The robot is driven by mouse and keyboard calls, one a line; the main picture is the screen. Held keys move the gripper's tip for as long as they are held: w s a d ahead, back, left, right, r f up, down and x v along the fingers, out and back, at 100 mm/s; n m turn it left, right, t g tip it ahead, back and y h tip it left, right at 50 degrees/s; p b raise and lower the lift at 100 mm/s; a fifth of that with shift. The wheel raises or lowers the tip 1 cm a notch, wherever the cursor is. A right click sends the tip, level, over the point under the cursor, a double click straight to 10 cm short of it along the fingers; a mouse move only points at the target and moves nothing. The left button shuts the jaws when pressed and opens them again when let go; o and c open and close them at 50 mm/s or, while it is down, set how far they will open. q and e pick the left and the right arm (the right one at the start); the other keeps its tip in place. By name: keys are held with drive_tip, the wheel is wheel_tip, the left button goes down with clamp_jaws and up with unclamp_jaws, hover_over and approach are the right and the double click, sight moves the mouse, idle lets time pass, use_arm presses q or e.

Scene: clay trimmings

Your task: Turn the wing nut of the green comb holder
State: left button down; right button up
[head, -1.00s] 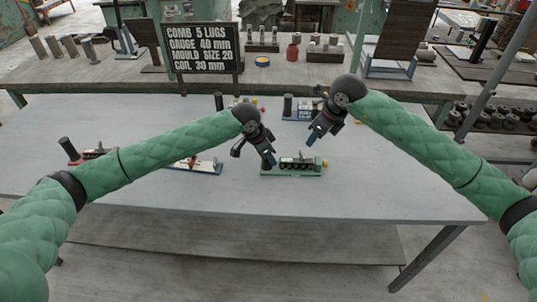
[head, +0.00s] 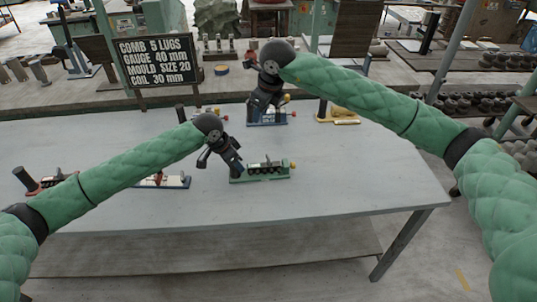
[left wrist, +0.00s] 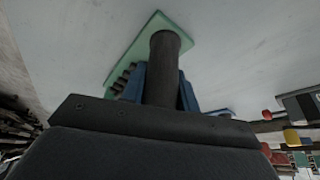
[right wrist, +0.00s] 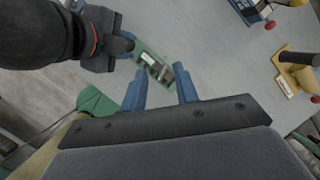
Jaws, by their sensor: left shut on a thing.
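The wing nut is too small to make out. My left gripper (head: 236,168) is at the holder's left end. In the left wrist view its blue fingers are shut on the holder's dark upright handle (left wrist: 162,75). My right gripper (right wrist: 160,88) is open and empty; its blue fingers are apart in the right wrist view, with the green holder beyond them. In the head view it is above and behind the holder.
A blue holder (head: 268,122) stands behind, partly hidden by my right gripper. A yellow holder (head: 340,117) is to its right. A blue-and-white holder (head: 172,182) and a red one (head: 38,184) lie left. A sign (head: 155,62) stands behind. The table's right front is clear.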

sight(269, 157)
drive_tip(key=f+m+g, duration=0.1)
drive_tip(key=f+m, duration=0.1)
drive_tip(key=f, duration=0.3)
drive_tip(key=d+f+m+h, duration=0.1)
drive_tip(key=f+m, duration=0.2)
drive_tip(key=f, duration=0.3)
drive_tip(key=s+d+f+m+g+h, duration=0.1)
drive_tip(key=f+m, duration=0.1)
drive_tip(key=f, duration=0.3)
drive_tip(key=shift+d+f+m+g, duration=0.15)
drive_tip(key=shift+f+m+g, duration=0.15)
drive_tip(key=shift+m, duration=0.1)
clamp_jaws()
